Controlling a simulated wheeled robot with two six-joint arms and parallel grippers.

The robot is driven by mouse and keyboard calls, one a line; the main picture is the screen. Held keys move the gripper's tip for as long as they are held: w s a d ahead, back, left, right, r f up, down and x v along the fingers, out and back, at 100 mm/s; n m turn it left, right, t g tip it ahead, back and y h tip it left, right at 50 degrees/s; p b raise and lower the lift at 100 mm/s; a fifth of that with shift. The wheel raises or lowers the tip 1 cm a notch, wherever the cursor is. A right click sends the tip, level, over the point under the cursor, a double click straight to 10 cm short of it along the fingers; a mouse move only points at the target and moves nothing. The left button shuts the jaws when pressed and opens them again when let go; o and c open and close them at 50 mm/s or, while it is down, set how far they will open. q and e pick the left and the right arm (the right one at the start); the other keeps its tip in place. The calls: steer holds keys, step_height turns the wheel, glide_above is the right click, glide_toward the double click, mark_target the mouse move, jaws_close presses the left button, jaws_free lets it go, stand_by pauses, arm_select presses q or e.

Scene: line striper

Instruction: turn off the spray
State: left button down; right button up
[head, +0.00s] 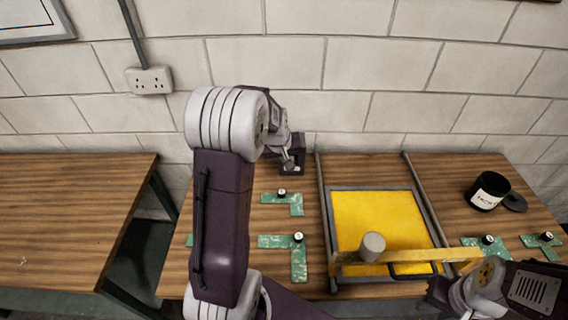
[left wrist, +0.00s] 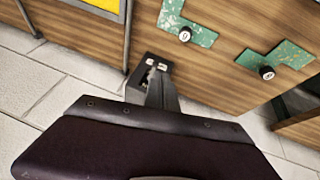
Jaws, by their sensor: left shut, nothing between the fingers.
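A yellow bar (head: 345,257) carrying a grey cylinder (head: 372,246) crosses a yellow panel (head: 380,220) between two rails. My right gripper (head: 440,290) is beside the bar's right end, near its black handle (head: 412,270). Its fingers are unclear. No spray is visible.
A bare wooden table (head: 70,220) is at the left, across a gap.

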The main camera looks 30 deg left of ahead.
arm_select(q)
steer(key=shift+s+d+r, duration=0.3)
steer(key=shift+s+r, duration=0.1)
steer(key=shift+s, duration=0.2)
steer(key=shift+s+d+r, duration=0.25)
steer(key=shift+s+r, duration=0.1)
steer(key=shift+s, duration=0.2)
arm_select(e)
steer(key=shift+w+f, duration=0.2)
steer(key=shift+f, duration=0.2)
arm_select(q)
steer(key=shift+w, duration=0.1)
arm_select(e)
steer(key=shift+w, duration=0.1)
